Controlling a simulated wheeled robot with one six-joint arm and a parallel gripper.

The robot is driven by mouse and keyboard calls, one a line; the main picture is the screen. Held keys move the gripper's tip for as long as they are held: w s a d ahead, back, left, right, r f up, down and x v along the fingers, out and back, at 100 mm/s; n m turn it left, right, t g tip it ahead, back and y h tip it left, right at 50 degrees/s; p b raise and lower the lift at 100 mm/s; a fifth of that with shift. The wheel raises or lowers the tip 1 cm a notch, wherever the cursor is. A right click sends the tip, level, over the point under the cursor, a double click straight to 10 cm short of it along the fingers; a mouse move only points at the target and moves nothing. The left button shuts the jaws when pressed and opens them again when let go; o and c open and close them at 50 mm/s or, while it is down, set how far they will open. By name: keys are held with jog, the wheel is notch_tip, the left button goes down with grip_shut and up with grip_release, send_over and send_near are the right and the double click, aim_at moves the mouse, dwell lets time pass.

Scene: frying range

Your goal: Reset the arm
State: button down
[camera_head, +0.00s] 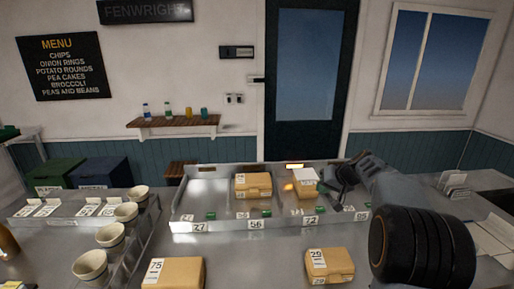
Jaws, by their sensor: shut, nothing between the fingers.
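My arm reaches in from the lower right, with its black ribbed part large in front. My gripper (337,187) is small and dark in this view, over the right part of the metal tray (186,207). It is shut and empty. A tan box (306,190) with a white label, its top pale, stands in the tray just left of the gripper. I cannot tell whether they touch. Part of the tray's right end is hidden behind my arm.
Another box (253,186) stands in the tray's middle. Boxes labelled 75 (185,273) and 29 (340,263) sit on the near counter. Several cups (90,265) line a rack at left. A card holder (453,184) stands right. Counter between the near boxes is clear.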

jog(key=s+a+n+g+h, duration=0.1)
jog(key=s+a, duration=0.4)
jog(key=s, duration=0.3)
jog(key=s+a+g+h, duration=0.1)
jog(key=s+a, duration=0.4)
jog(key=s, duration=0.3)
jog(key=s+a+f+g+h, duration=0.1)
jog(key=s+f+h, duration=0.2)
jog(key=s, duration=1)
notch_tip(320, 180, down, 2)
jog(key=shift+s+f+n, duration=0.1)
jog(key=shift+s+n, duration=0.3)
